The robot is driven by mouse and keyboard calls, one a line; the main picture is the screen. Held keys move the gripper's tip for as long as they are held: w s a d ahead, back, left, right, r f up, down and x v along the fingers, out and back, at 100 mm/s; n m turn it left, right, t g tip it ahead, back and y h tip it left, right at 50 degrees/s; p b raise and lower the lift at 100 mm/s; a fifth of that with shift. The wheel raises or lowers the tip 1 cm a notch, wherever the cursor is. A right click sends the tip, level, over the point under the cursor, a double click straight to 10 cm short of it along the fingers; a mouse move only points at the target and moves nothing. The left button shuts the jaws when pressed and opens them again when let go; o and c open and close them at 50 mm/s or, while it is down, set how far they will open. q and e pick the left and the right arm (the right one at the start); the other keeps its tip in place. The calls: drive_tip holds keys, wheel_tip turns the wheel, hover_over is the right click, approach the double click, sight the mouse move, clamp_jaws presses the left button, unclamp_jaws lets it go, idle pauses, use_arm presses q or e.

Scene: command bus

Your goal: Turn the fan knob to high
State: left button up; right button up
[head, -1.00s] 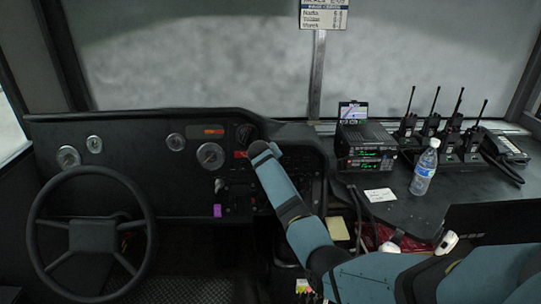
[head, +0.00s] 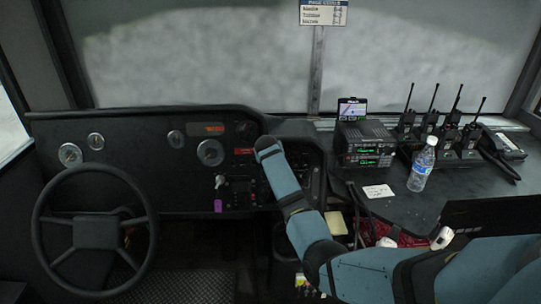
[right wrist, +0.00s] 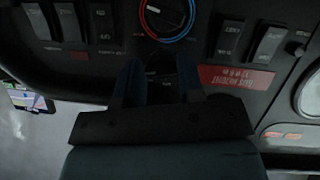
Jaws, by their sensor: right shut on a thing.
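In the right wrist view my right gripper (right wrist: 156,72) reaches up to the dashboard panel with its two dark fingers on either side of a dark knob (right wrist: 152,70), apparently the fan knob. The gripper is shut on it. The knob's setting cannot be read, as it is mostly hidden and dark. Just beyond the fingertips is a round temperature dial (right wrist: 167,18) with a red and blue ring. In the head view my right arm's wrist covers the gripper and the knob at the dashboard (head: 130,130). My left gripper is not in view.
Rocker switches (right wrist: 270,44) and a red label (right wrist: 236,77) flank the dial. A steering wheel (head: 40,220) stands at left. A radio stack (head: 365,142), water bottle (head: 421,166) and several walkie-talkies (head: 470,140) stand on the right-hand counter.

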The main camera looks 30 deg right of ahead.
drive_tip(key=o, duration=0.9)
drive_tip(key=shift+o, duration=0.2)
drive_tip(key=shift+r, duration=0.1)
drive_tip(key=shift+s+a+r, duration=0.2)
drive_tip(key=p+v, duration=0.1)
drive_tip(key=v, duration=1.2)
drive_tip(key=shift+s+f, duration=0.1)
